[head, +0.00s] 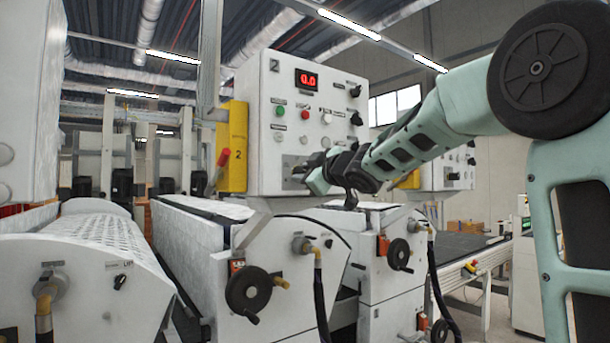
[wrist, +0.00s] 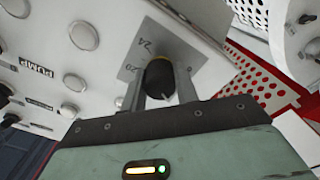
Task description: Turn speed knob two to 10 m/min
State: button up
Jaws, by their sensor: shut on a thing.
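The control panel box (head: 310,145) marked 2 stands above the machine in the head view. Its red display (head: 307,79) reads 0.0. My gripper (head: 304,172) is at the lower left of the panel front, pointing at it. In the wrist view my gripper (wrist: 160,90) has one finger on each side of a dark round knob (wrist: 160,74) and is shut on it. The knob's pointer cannot be made out. In the head view the gripper mostly covers the knob.
The panel also carries a green button (head: 280,111), a red button (head: 305,115) and several dark knobs at its right. A yellow box (head: 232,146) is on its left side. Black handwheels (head: 247,289) stick out below. A perforated white roller cover (head: 100,238) lies at the left.

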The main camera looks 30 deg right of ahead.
jog(key=shift+n+b, duration=1.2)
jog(key=shift+n, duration=1.3)
jog(key=o, duration=1)
jog(key=shift+c, duration=0.2)
jog(key=s+p, duration=0.3)
jog(key=s, duration=0.9)
jog(key=shift+d+r, duration=0.15)
jog(key=shift+r, duration=0.05)
